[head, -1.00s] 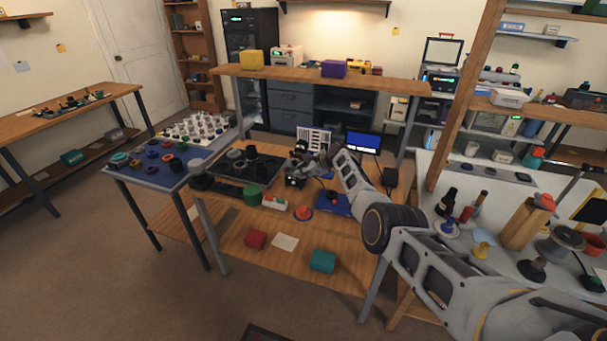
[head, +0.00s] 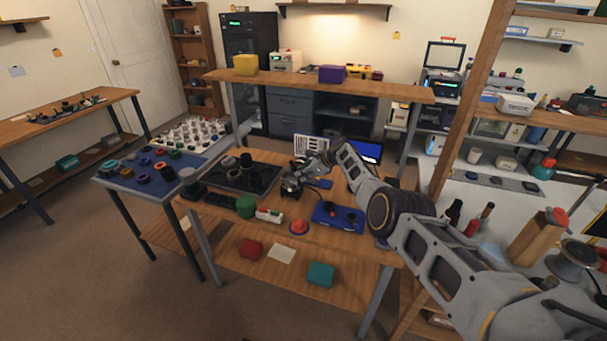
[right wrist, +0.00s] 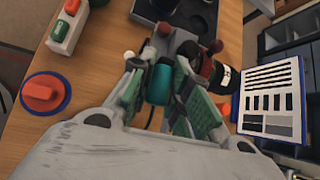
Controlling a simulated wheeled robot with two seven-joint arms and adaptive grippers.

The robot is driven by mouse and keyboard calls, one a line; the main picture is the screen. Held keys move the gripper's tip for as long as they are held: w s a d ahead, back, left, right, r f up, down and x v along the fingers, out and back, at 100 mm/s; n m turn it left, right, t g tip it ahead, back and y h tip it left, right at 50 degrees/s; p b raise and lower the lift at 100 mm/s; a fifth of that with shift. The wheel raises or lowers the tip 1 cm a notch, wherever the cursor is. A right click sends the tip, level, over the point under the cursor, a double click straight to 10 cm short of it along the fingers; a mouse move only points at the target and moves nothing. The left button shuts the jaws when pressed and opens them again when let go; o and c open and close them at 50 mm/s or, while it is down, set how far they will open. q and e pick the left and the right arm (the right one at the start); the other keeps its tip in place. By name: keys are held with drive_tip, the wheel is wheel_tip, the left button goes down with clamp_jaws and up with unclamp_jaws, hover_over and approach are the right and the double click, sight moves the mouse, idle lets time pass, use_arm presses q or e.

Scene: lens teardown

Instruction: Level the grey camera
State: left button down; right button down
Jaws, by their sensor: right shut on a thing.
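The grey camera (head: 291,186) is a small dark shape on the wooden workbench in the head view, partly hidden by my right gripper (head: 305,168). In the right wrist view a black lens with white marking (right wrist: 224,76) points to the right. My right gripper (right wrist: 165,88) has its green-padded fingers closed around a teal cylindrical part (right wrist: 160,84). Whether this part belongs to the camera or its mount I cannot tell. A dark red round knob (right wrist: 188,50) sits just beyond it. The camera's tilt is not clear. My left gripper is out of view.
A striped test chart (right wrist: 270,100) stands right of the gripper in the wrist view. A red button on a blue base (head: 299,227), a blue pad (head: 326,221), a green cylinder (head: 245,207) and a dark tray (head: 232,178) share the bench. A screen (head: 371,152) stands behind.

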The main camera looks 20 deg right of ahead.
drive_tip(key=shift+w+d, duration=0.3)
drive_tip(key=shift+w+d+r, duration=0.1)
drive_tip(key=shift+w+r, duration=0.1)
idle(0.3)
drive_tip(key=c, duration=1.6)
unclamp_jaws()
drive_tip(key=shift+f, duration=0.1)
drive_tip(key=shift+s+d+r, duration=0.25)
drive_tip(key=shift+s+r, duration=0.05)
drive_tip(key=shift+r, duration=0.05)
drive_tip(key=shift+s+d+r, duration=0.25)
drive_tip(key=shift+s+r, duration=0.15)
drive_tip(key=shift+r, duration=0.05)
drive_tip(key=shift+v, duration=4.9)
